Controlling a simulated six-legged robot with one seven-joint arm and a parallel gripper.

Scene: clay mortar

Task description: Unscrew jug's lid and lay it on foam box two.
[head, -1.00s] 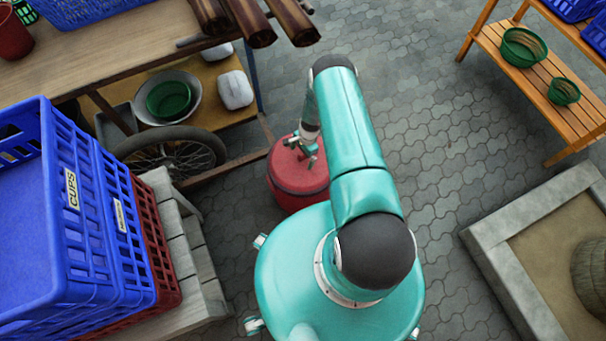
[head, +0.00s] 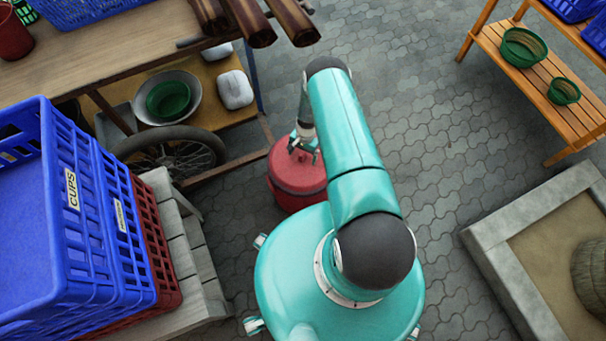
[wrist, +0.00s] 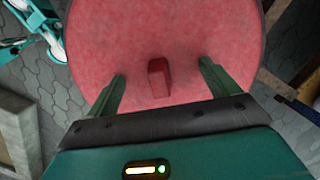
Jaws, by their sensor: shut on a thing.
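The jug (head: 290,197) is a squat red drum on the paving, just beyond my body. Its round red lid (wrist: 190,30) fills the middle of the wrist view, with a small raised red block (wrist: 158,78) on it. My gripper (head: 305,153) points down at the jug's top; in the wrist view its two green fingers (wrist: 163,85) stand on either side of the block, shut on the lid, though the contact is hard to see.
A wooden cart (head: 120,45) with a wheel stands at the upper left. A metal bowl holding a green bowl (head: 168,97) is left of the foam boxes. Blue crates (head: 70,220) fill the lower left. Brown tubes (head: 250,20) jut out above.

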